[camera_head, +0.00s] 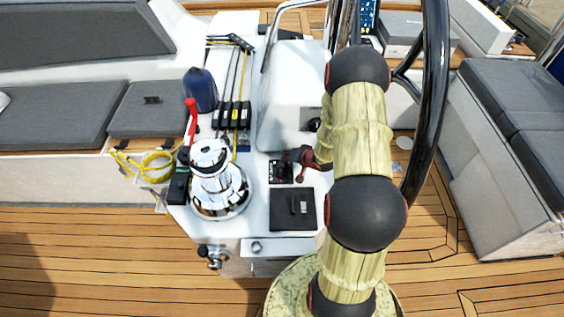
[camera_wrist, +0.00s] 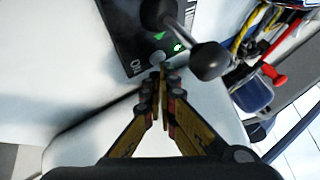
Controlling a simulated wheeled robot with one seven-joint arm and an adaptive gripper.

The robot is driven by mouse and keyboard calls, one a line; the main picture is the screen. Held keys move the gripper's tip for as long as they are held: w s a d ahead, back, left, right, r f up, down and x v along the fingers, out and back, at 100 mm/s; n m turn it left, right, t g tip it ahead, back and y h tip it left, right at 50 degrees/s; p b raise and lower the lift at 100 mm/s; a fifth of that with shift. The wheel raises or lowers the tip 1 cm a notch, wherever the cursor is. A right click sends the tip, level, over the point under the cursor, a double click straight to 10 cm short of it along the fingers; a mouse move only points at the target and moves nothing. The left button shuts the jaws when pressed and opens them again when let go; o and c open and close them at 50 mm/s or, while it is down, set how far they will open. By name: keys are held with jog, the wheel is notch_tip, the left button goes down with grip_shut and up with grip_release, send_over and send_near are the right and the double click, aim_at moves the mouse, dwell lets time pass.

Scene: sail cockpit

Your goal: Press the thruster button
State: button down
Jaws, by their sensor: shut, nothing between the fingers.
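The thruster panel (camera_head: 281,172) is a small black plate on the white cockpit console. In the wrist view the panel (camera_wrist: 128,30) fills the top middle, with a green arrow, a lit green spot and the mark "ON". A joystick with a round dark knob (camera_wrist: 210,61) rises from it. A grey round button (camera_wrist: 157,58) shows at the panel's near edge, beside the "ON" mark. My gripper (camera_wrist: 163,70) is shut and empty, its fingertips right at this button. I cannot tell if they touch it. In the head view my gripper (camera_head: 294,158) is at the panel's upper right edge.
A chrome winch (camera_head: 215,180) stands left of the panel, with a red-handled lever (camera_head: 191,120) and a blue bag (camera_head: 200,90) behind. A black square hatch (camera_head: 292,209) lies in front. The steering wheel (camera_head: 437,80) rises on the right, close to my arm.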

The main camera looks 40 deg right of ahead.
jog(key=shift+f, duration=0.2)
jog(key=shift+r, duration=0.1)
jog(key=shift+r+p, duration=0.7)
jog(key=shift+p, duration=0.2)
notch_tip(320, 180, up, 6)
jog(key=p, duration=0.6)
jog(key=shift+f, duration=0.1)
dwell(0.5)
